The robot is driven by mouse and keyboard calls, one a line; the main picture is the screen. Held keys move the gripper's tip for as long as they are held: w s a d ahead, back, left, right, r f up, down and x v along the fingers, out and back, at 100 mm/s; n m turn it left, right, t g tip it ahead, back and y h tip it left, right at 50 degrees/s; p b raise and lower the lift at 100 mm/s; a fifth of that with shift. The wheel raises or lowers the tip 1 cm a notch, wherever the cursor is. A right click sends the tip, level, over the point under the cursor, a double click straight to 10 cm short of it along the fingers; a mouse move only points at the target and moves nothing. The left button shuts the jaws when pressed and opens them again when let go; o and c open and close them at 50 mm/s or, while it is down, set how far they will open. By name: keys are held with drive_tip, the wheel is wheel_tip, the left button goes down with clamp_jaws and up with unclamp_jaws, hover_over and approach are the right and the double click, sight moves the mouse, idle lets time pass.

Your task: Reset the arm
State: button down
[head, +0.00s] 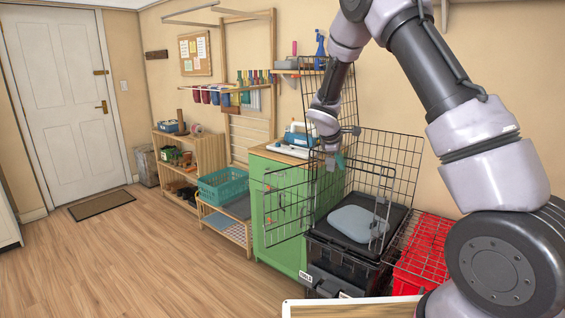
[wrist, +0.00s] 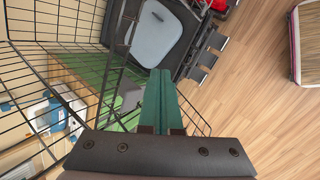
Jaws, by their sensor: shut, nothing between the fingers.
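My gripper (head: 335,164) is raised in front of the wire cage panels (head: 385,150), over the side near the green cabinet. Its green fingers (wrist: 160,76) are shut together with nothing between them in the wrist view. Below and beyond it, a grey-blue flat piece (head: 357,222) lies on the black tote lid (head: 395,218). That piece also shows in the wrist view (wrist: 160,40), above the fingertips in the picture. My arm bends down from the upper right in the head view. I cannot tell whether the fingers touch the wire.
Black totes (head: 342,262) are stacked under the cage, with a red crate (head: 424,262) to their right. A green cabinet (head: 275,205) and a teal basket (head: 223,185) stand to the left.

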drive_tip(key=s+d+r+m+y, duration=0.25)
drive_tip(key=s+r+m, duration=0.25)
drive_tip(key=s+r, duration=0.4)
drive_tip(key=s+d+r+m+y, duration=0.1)
drive_tip(key=s+d+r+m, duration=0.35)
drive_tip(key=s+r, duration=0.45)
drive_tip(key=s+a+r+m+t+y, duration=0.1)
drive_tip(key=s+r+m, duration=0.3)
drive_tip(key=s, duration=0.5)
drive_tip(key=s+a+r+m+t+y, duration=0.1)
drive_tip(key=s+r+m, duration=0.3)
drive_tip(key=s, duration=0.6)
drive_tip(key=shift+s+a+t+y, duration=0.2)
drive_tip(key=shift+a+t+y, duration=0.1)
drive_tip(key=shift+a+y, duration=0.25)
